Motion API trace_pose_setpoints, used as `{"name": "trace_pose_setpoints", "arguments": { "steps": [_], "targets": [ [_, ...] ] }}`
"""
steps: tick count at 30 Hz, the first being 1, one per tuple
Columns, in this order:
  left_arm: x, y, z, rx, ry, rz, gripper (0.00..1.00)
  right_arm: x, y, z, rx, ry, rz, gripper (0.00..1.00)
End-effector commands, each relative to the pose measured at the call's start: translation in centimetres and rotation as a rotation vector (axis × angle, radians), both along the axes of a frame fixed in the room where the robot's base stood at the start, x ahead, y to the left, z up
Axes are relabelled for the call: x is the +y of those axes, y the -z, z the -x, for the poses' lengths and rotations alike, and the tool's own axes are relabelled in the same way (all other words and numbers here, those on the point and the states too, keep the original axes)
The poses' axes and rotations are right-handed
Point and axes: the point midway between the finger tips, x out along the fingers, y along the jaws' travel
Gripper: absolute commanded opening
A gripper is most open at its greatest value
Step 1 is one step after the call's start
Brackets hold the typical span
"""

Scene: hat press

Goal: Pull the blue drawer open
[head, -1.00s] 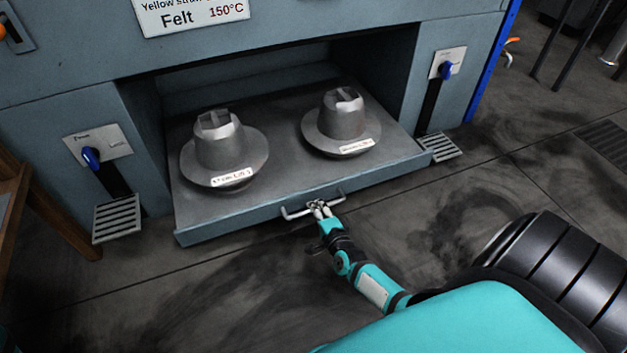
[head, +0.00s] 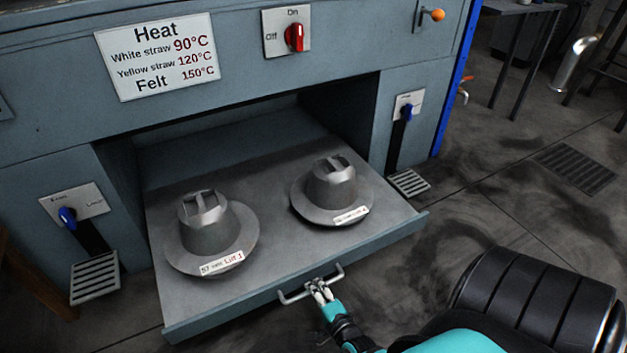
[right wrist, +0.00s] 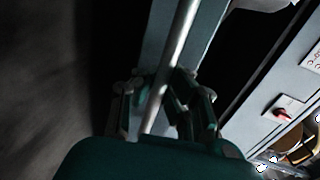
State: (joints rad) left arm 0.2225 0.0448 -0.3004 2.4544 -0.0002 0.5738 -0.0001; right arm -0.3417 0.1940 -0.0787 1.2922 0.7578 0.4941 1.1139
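The blue-grey drawer (head: 220,312) stands pulled out of the press, with two metal hat moulds on its flat top. Its silver bar handle (head: 338,273) is on the middle of the front. My right gripper (head: 320,289) is at the handle, with its fingers around the bar. In the right wrist view the bar (right wrist: 184,25) runs between the fingers of my right gripper (right wrist: 158,88), which look closed in on it. My left gripper is not in view.
The left hat mould (head: 208,235) and right hat mould (head: 332,190) sit on the drawer. Slotted pedals (head: 95,278) (head: 409,183) flank it, below blue levers. The dark floor in front and to the right is mostly clear.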

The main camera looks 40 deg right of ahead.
Motion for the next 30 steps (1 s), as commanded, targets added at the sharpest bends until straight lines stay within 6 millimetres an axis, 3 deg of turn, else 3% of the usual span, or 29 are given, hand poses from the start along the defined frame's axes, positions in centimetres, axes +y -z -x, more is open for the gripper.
{"name": "trace_pose_setpoints", "arguments": {
  "steps": [5,14,23,30],
  "targets": [
    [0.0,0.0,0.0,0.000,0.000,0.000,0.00,0.1,0.0,0.0,-0.001,-0.001,0.000,0.00],
    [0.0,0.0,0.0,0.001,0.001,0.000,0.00,0.0,0.0,0.0,0.000,0.000,0.000,0.36],
    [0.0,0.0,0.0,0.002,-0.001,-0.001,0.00,0.0,-0.3,0.0,-0.001,0.001,-0.001,0.36],
    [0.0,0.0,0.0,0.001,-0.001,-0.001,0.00,0.1,-3.5,0.0,-0.007,0.003,-0.003,0.36]
  ]
}}
